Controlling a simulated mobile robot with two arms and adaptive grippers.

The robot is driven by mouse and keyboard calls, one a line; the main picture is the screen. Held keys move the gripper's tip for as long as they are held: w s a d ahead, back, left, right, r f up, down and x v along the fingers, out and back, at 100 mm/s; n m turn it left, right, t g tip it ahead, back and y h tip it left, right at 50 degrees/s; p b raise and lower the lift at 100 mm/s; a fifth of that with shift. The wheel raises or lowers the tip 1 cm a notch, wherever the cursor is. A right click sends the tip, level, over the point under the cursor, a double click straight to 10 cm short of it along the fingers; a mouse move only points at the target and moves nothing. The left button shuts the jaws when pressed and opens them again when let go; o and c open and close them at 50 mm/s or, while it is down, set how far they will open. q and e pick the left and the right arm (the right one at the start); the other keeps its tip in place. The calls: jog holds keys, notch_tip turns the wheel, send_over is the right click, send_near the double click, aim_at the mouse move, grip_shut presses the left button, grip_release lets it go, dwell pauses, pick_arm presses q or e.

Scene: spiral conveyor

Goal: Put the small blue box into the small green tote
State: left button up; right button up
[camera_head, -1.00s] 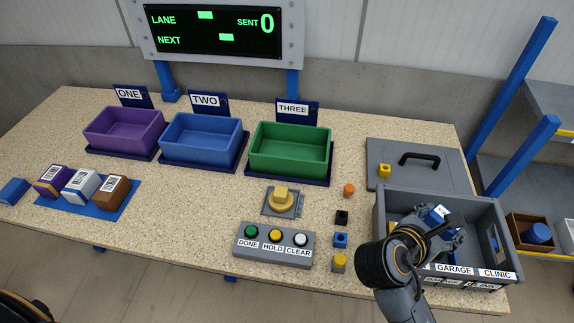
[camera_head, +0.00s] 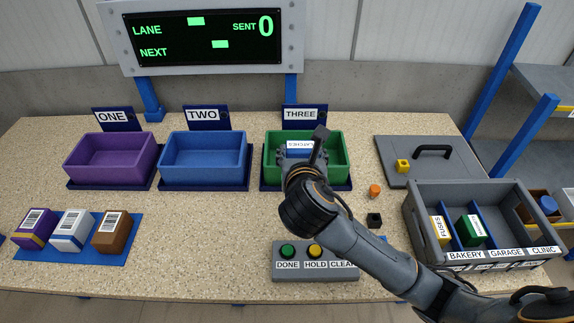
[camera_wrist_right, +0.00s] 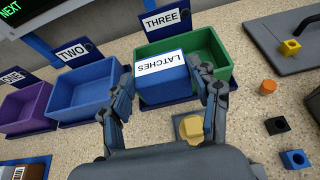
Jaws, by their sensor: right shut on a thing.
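The small blue box (camera_head: 296,155) has a white top label reading LATCHES. My right gripper (camera_head: 302,153) is shut on it, with a finger on each side of the box in the right wrist view (camera_wrist_right: 163,92). The small green tote (camera_head: 338,172) stands under the sign THREE. In the head view the held box overlaps the tote's opening; the wrist view shows it in front of and over part of the tote (camera_wrist_right: 208,50). The gap in height between box and tote is hard to tell. My left gripper is not in view.
A blue tote (camera_head: 203,178) and a purple tote (camera_head: 108,178) stand to the left. A grey divided crate (camera_head: 425,218) on the right holds a yellow FUSES box and a green box. A button panel (camera_head: 290,270) is at the front, partly behind my arm. An orange knob (camera_head: 374,191) lies nearby.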

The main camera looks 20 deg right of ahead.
jog(key=shift+x, duration=1.1)
jog(key=w+f+p, duration=0.1)
jog(key=w+f, duration=0.4)
jog(key=w, duration=0.1)
jog(key=w+f, duration=0.6)
jog(key=shift+w+d+f+p, duration=0.15)
jog(key=shift+w+f+p, duration=0.05)
jog(key=shift+f+p, duration=0.15)
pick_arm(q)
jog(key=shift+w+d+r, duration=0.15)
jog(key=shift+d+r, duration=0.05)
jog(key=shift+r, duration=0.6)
pick_arm(e)
jog(key=shift+f, duration=0.1)
jog(key=shift+f, duration=0.1)
jog(key=shift+f, duration=0.55)
